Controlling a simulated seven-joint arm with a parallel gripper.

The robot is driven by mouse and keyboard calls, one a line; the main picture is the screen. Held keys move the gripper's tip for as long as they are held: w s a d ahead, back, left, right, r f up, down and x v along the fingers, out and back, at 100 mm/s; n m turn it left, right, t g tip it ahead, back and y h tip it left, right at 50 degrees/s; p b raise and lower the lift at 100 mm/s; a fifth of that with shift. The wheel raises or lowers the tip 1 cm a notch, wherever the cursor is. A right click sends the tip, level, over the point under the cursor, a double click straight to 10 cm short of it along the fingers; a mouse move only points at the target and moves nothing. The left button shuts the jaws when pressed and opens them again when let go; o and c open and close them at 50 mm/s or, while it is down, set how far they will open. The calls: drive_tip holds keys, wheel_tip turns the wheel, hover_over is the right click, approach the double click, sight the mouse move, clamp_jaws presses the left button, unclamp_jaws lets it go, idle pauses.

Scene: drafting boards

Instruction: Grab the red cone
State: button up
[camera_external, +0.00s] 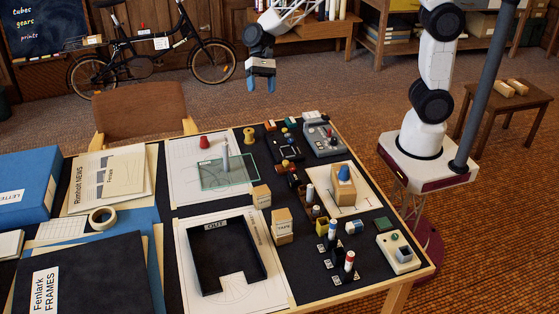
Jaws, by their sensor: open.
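A small red cone (204,142) stands on a white drawing sheet near the back edge of the table, left of the middle. My gripper (261,85) hangs in the air beyond the table's back edge, above and to the right of the red cone. Its blue fingers point down, apart, with nothing between them. A clear gap separates it from the cone.
A yellow spool (249,135) stands right of the cone, and a white upright piece (225,153) stands on a green transparent sheet (232,176) in front. A black tray (202,276) marked OUT lies nearer.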

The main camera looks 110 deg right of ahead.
drive_tip(key=w+d+f+m+t+y, duration=0.2)
drive_tip(key=w+d+f+m, duration=0.4)
drive_tip(key=w+d+f, duration=0.35)
drive_tip(key=m+t+y, duration=0.1)
drive_tip(key=m+t, duration=0.3)
drive_tip(key=m, duration=0.2)
approach(203, 137)
drive_tip(key=shift+w+a+f, duration=0.7)
drive_tip(key=shift+w+f, duration=0.2)
drive_tip(key=shift+f, duration=0.15)
drive_tip(key=shift+x, duration=1.3)
drive_tip(key=shift+a, duration=0.1)
drive_tip(key=shift+s+x, duration=0.2)
drive_tip(key=shift+x, duration=2.35)
drive_tip(key=shift+a+r, duration=0.15)
drive_tip(key=shift+a, duration=0.05)
